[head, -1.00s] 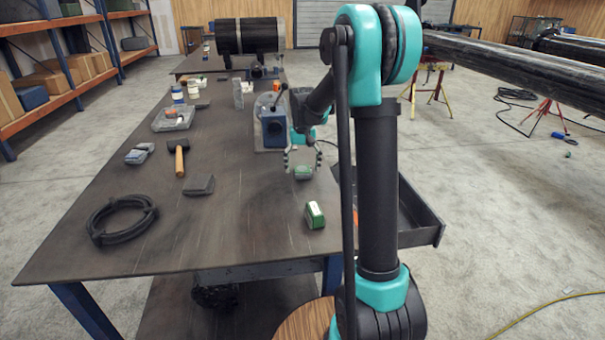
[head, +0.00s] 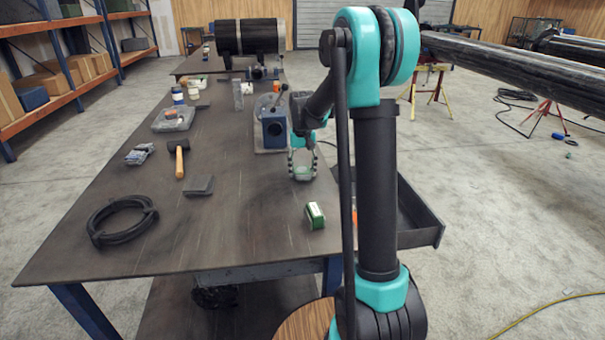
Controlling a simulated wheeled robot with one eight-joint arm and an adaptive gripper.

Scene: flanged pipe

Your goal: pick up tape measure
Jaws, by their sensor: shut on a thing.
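My gripper (head: 303,172) is low over the right side of the workbench, in front of the blue vise. Its fingers are shut around a small green thing (head: 303,174), which I take to be the tape measure. The fingers cover most of its sides, and its details are too small to read. I cannot tell whether it still touches the bench top.
A green and white box (head: 315,216) stands nearer on the workbench (head: 235,225). The blue vise (head: 274,128) is just behind my gripper. A hammer (head: 179,158), a dark angled piece (head: 199,186) and a coiled black cable (head: 122,218) lie left. An open drawer (head: 415,225) juts out right.

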